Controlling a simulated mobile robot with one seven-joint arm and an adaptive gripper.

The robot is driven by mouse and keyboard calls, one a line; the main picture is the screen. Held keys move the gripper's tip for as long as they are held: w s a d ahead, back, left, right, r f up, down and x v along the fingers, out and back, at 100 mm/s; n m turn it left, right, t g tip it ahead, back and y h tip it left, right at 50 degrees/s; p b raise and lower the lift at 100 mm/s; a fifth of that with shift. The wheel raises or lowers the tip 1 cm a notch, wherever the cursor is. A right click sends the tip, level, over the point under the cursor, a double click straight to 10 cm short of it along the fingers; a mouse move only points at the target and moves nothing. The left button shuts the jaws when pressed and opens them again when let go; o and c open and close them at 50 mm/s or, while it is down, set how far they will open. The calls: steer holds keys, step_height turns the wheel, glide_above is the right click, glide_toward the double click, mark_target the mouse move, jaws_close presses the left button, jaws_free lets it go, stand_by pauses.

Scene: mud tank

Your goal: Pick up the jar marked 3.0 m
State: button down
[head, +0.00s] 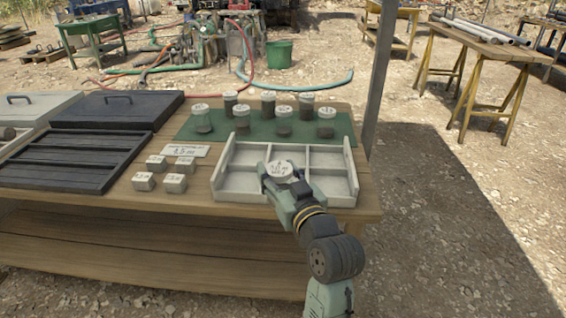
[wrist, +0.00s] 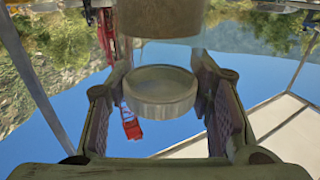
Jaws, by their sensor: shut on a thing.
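My gripper (head: 281,182) is shut on a jar with a pale lid (head: 279,170), over the front part of the pale tray. The lid has dark lettering that is too small to read surely. In the wrist view the round lid (wrist: 160,92) sits between the two fingers, and the jar's glass body with brown contents (wrist: 160,20) shows at the top edge. My gripper hides most of the jar in the head view. Several other lidded jars (head: 284,122) stand on a green mat (head: 345,130) behind the tray; their marks are not legible.
The divided tray (head: 226,161) has empty-looking compartments. Several small pale blocks (head: 145,182) and a label card (head: 186,150) lie left of it. A dark slotted tray (head: 75,160) and lidded boxes (head: 112,107) fill the table's left. A post (head: 381,75) stands at the back right.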

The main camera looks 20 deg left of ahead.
mark_target(274, 177)
steer(key=shift+s+d+r+p, duration=0.2)
steer(key=shift+s+p, duration=0.2)
steer(key=shift+s, duration=0.15)
steer(key=shift+s+d+r+p, duration=0.1)
steer(key=shift+s+r+p, duration=0.1)
steer(key=shift+s+p, duration=0.25)
steer(key=shift+s+r+p, duration=0.25)
steer(key=shift+s+p, duration=0.05)
steer(key=shift+p, duration=0.55)
steer(key=p, duration=0.3)
steer(key=shift+s, duration=0.35)
steer(key=p, duration=0.2)
steer(key=shift+s+p, duration=0.35)
steer(key=shift+s+d+f+p, duration=0.3)
steer(key=shift+s+p, duration=0.1)
steer(key=shift+p, duration=0.55)
